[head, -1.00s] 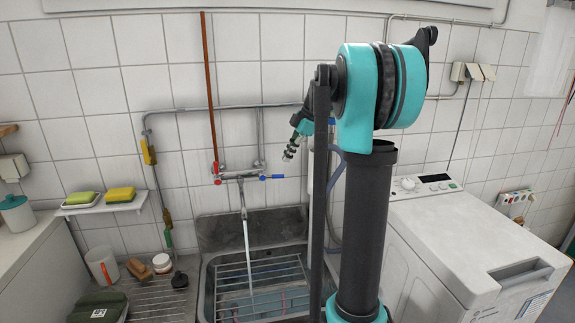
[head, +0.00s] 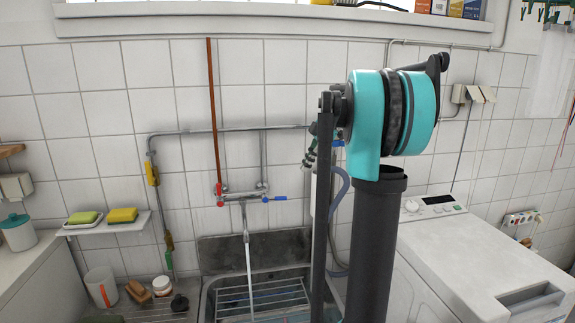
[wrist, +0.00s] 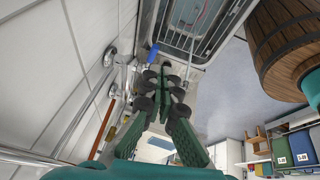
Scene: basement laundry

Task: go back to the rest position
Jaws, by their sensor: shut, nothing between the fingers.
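My gripper (head: 309,157) shows in the head view as a small green and dark shape, partly hidden behind my dark arm link. It is in front of the tiled wall, above the sink and right of the tap. In the wrist view my gripper (wrist: 164,74) is shut, with its green and black fingers drawn together and nothing between them. It touches nothing that I can make out.
The sink (head: 208,300) with a wire rack lies below; it also shows in the wrist view (wrist: 233,22). The tap (head: 243,196) and pipes are on the wall. A white washing machine (head: 470,260) stands right. A wooden tub (wrist: 285,42) shows in the wrist view.

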